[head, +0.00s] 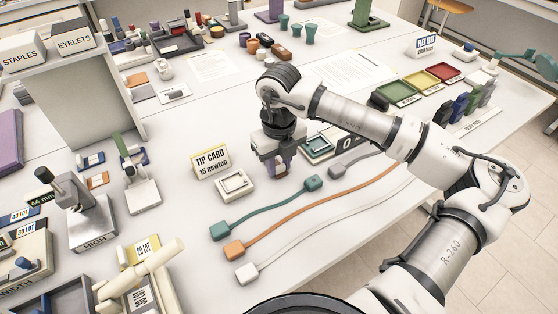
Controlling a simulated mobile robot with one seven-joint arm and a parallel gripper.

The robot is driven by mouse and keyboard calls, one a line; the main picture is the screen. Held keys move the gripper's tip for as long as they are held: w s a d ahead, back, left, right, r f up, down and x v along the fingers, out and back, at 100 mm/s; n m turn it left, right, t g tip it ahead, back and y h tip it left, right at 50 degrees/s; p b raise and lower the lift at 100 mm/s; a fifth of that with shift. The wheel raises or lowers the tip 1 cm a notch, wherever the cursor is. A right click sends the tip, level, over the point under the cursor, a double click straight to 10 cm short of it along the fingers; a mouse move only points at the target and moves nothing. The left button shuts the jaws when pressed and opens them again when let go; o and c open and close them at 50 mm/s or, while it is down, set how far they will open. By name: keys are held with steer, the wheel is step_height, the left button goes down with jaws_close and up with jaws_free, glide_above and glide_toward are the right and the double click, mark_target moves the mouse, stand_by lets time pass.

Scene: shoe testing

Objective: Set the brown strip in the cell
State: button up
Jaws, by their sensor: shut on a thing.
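My gripper (270,172) points down over the white table in the middle of the head view. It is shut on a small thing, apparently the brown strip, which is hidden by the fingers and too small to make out. The small cream cell (236,185), a square block with a recess, lies on the table just left of my gripper, in front of the TIP CARD sign (210,163). My gripper is apart from this cell, to its right. A teal-rimmed tray (317,146) stands behind my gripper to the right, beside a dark display partly hidden by my arm.
Teal (268,214), orange (290,225) and white (310,228) cords with end blocks lie on the table in front. Testing stands (90,215) crowd the left. Green, yellow and red trays (422,80) stand at the far right. Papers lie at the back.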

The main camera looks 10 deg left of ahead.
steer(key=shift+f, duration=0.15)
steer(key=o, duration=0.9)
steer(key=shift+o, duration=0.2)
